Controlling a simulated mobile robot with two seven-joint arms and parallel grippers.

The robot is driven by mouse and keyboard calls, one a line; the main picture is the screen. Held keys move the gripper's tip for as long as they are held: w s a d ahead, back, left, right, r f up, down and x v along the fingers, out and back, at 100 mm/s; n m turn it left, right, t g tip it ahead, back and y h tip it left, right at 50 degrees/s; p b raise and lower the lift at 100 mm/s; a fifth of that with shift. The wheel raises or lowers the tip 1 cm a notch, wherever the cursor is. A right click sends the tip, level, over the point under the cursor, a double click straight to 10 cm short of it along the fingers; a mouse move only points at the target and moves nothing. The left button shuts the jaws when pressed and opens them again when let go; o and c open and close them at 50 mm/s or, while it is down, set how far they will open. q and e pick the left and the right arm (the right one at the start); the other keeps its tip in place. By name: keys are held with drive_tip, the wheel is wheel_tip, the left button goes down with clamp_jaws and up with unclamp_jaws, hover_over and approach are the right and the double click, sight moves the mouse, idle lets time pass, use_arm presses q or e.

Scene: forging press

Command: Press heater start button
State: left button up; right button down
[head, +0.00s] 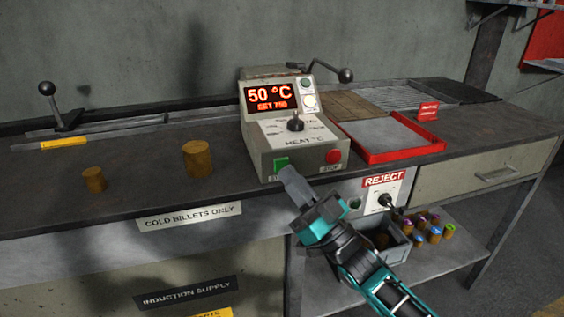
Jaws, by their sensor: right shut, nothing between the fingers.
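The heater control box (265,138) stands on the bench with a lit red display (270,95) reading "50 °C" and "SET 750". I cannot tell whether the fingertips touch the button. My left gripper is not in view.
Two brown billets, a small one (94,180) and a larger one (197,159), stand left of the box. A lever (62,112) is at the far left. A red tray (385,140) lies to the right, with a reject switch (386,201) below. Several coloured-top billets (434,234) stand on the lower shelf.

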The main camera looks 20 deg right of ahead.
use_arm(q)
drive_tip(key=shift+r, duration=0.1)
use_arm(e)
drive_tip(key=shift+s, duration=0.15)
